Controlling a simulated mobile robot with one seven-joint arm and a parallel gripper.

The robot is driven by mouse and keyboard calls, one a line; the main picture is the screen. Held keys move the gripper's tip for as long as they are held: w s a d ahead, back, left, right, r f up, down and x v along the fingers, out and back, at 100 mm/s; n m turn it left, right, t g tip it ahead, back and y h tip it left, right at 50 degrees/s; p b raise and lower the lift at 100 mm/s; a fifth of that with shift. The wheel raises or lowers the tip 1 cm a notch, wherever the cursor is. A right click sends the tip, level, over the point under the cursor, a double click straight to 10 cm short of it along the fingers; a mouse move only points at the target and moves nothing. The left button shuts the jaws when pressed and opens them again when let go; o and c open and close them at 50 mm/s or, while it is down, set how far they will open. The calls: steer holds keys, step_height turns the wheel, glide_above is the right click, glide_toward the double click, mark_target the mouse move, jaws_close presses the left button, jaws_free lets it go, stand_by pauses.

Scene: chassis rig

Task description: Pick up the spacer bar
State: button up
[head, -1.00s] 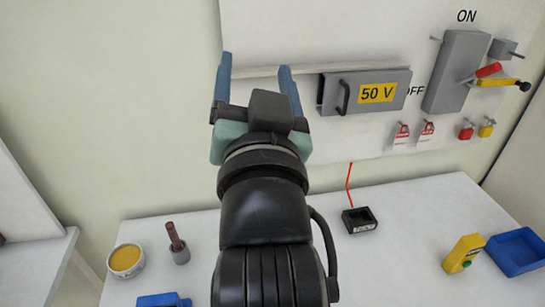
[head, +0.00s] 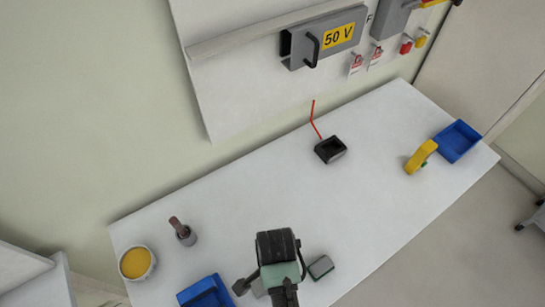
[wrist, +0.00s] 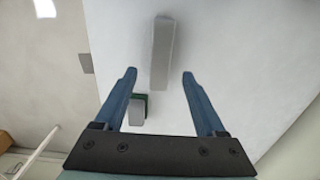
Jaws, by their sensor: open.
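The spacer bar, as I take it, is a long light grey bar (wrist: 161,52) lying on the white table in the wrist view. My gripper (wrist: 159,74) is open above the table. Its two blue fingers are apart, and the near end of the bar shows between their tips in the picture. I see no contact with the bar. In the head view my wrist (head: 277,255) points down over the table's front part. The fingers are hidden there, and the bar is mostly or wholly hidden by my arm.
A small grey and green block (wrist: 138,108) lies close beside the bar, near the left finger; it also shows in the head view (head: 320,267). A blue bin (head: 204,290), a yellow-filled tub (head: 136,263) and a brush-like item (head: 182,231) are left.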

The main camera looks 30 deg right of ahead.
steer(key=f, duration=0.3)
steer(key=a+f+p, duration=0.1)
steer(key=f, duration=0.1)
steer(key=shift+f, duration=0.7)
jaws_close()
steer(key=shift+d+r, duration=0.1)
